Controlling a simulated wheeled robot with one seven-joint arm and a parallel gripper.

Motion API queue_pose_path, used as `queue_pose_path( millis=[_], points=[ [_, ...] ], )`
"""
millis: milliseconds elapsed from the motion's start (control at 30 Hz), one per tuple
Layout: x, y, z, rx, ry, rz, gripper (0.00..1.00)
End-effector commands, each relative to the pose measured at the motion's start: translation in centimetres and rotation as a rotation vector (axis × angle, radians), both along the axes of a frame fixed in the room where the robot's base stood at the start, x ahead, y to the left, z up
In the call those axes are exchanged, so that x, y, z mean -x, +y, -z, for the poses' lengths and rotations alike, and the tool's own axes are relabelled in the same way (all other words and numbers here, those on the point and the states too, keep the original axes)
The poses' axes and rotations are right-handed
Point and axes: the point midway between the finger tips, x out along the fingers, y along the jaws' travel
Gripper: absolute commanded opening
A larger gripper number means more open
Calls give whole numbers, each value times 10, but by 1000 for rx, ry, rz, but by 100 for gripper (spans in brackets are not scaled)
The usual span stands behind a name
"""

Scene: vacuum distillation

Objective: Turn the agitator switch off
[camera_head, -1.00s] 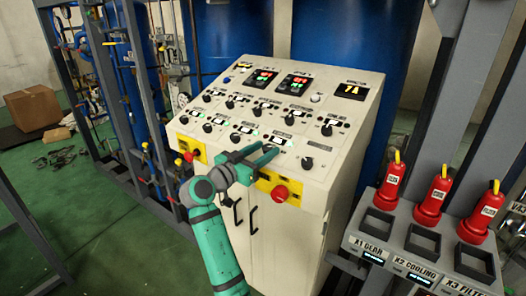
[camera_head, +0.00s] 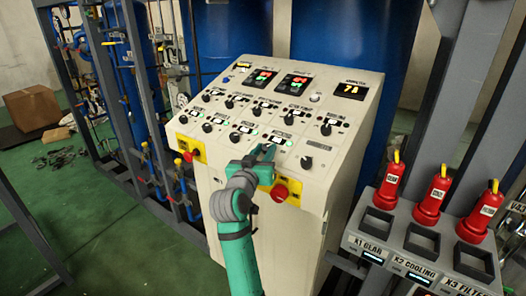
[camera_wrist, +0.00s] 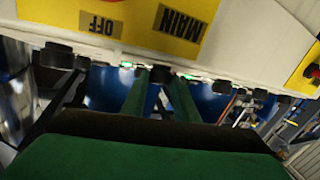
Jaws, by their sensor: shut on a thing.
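The white sloped control panel (camera_head: 325,185) carries rows of black rotary knobs with small labels, too small to read for the agitator switch. My green gripper (camera_head: 266,152) is at the panel's lower row, left of the lower right knob (camera_head: 306,162). In the wrist view, my gripper's two fingers (camera_wrist: 160,92) close around a black knob (camera_wrist: 160,74). The fingers hide that knob in the head view, and its setting cannot be read.
A red button (camera_head: 279,193) on a yellow plate sits just below my gripper. A yellow plate marked MAIN and OFF (camera_wrist: 148,22) is close in the wrist view. Red plugs (camera_head: 390,183) and sockets stand at the right.

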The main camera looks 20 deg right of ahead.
Motion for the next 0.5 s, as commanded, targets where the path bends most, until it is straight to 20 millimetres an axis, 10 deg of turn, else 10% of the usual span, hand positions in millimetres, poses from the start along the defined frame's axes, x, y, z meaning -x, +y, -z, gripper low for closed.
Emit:
queue_pose_path(
  millis=[500],
  points=[
    [4, -10, -1, 94, 123, -385, 5]
  ],
)
